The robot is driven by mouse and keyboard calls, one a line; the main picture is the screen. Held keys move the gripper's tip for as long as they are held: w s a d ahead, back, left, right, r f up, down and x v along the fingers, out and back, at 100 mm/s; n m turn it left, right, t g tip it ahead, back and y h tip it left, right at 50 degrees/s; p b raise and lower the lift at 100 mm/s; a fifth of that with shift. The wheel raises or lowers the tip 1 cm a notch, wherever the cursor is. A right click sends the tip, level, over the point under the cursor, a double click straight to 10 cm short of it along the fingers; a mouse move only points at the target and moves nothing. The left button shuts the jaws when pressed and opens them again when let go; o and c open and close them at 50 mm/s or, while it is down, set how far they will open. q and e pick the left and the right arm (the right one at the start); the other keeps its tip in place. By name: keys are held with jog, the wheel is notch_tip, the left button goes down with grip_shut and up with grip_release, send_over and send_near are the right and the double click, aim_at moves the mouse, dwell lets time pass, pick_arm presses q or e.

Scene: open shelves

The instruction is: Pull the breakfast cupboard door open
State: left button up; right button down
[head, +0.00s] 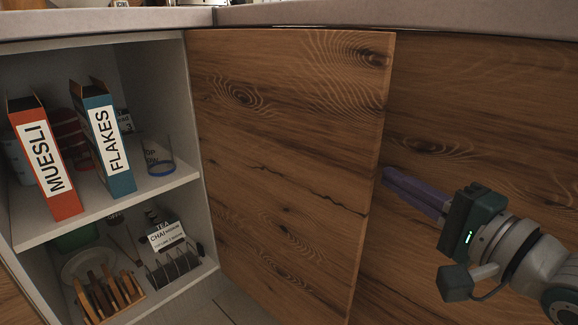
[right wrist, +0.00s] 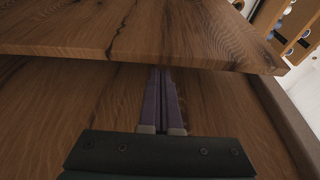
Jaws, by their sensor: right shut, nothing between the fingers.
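The cupboard door (head: 285,160) is brown wood and stands swung out from the cupboard, with the inside showing to its left. In the right wrist view the door (right wrist: 140,35) crosses the top of the picture. My right gripper (head: 388,176) has purple fingers and is shut and empty. Its fingertips are at the door's free edge, on the right side of the door; I cannot tell whether they touch it. In the right wrist view the gripper (right wrist: 161,72) points at the door, and its tips reach the door's lower edge. My left gripper is not in view.
Inside, a muesli box (head: 46,155), a flakes box (head: 104,140) and a glass (head: 158,155) stand on the upper shelf. A tea box (head: 166,236) and racks are below. A closed wooden front (head: 470,130) lies behind my gripper. The counter (head: 400,14) overhangs above.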

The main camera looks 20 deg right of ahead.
jog(key=w, duration=0.3)
jog(key=shift+a+b, duration=0.1)
jog(key=shift+b, duration=0.25)
